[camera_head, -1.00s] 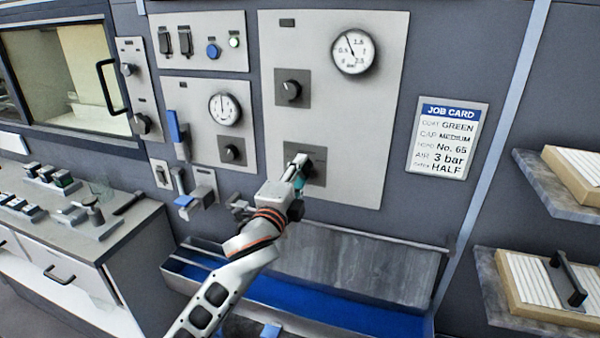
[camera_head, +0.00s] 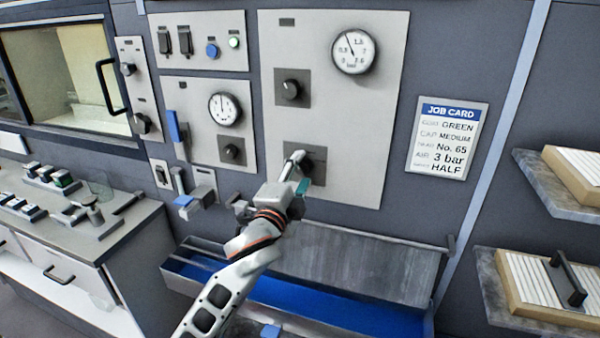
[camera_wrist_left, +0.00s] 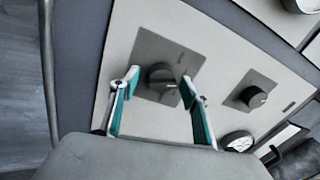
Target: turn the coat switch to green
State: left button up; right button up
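A dark rotary knob (camera_head: 310,162) on a dark square plate sits low on the large light-grey panel (camera_head: 345,120); its label is too small to read, so I cannot confirm that it is the coat switch. My left gripper (camera_head: 299,174) is at this knob, with its fingers apart. In the left wrist view the knob (camera_wrist_left: 163,78) appears between the two open teal-lined fingertips (camera_wrist_left: 160,80), with visible gaps on both sides. The job card (camera_head: 446,140) on the wall reads COAT GREEN. My right gripper is not in view.
A second knob (camera_head: 291,88) and a gauge (camera_head: 354,51) are higher on the panel. A smaller panel with a gauge (camera_head: 224,108) is to the left. A trough with a blue inside (camera_head: 345,306) lies below. Shelves (camera_head: 515,290) with trays are at the right.

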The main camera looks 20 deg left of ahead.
pick_arm(q)
jog(key=s, duration=1.2)
jog(key=shift+a+f, duration=0.2)
jog(key=shift+f, duration=0.15)
notch_tip(320, 180, down, 14)
jog(key=s+r+n+g, duration=0.1)
jog(key=s+n+g, duration=0.1)
jog(key=n+g, duration=0.1)
jog(key=s+f+n+g, duration=0.1)
jog(key=s+f+n, duration=0.2)
jog(key=s+f, duration=0.3)
jog(key=s+a+f+n+g+h, duration=0.1)
jog(key=s+f, duration=0.6)
jog(key=f, duration=0.7)
jog(key=s+a+f+n+g, duration=0.1)
jog(key=s+f+n+g, duration=0.2)
jog(key=f, duration=0.8)
jog(key=s+n, duration=0.2)
jog(key=s, duration=0.1)
jog(key=shift+s+a, duration=0.15)
jog(key=shift+s, duration=0.1)
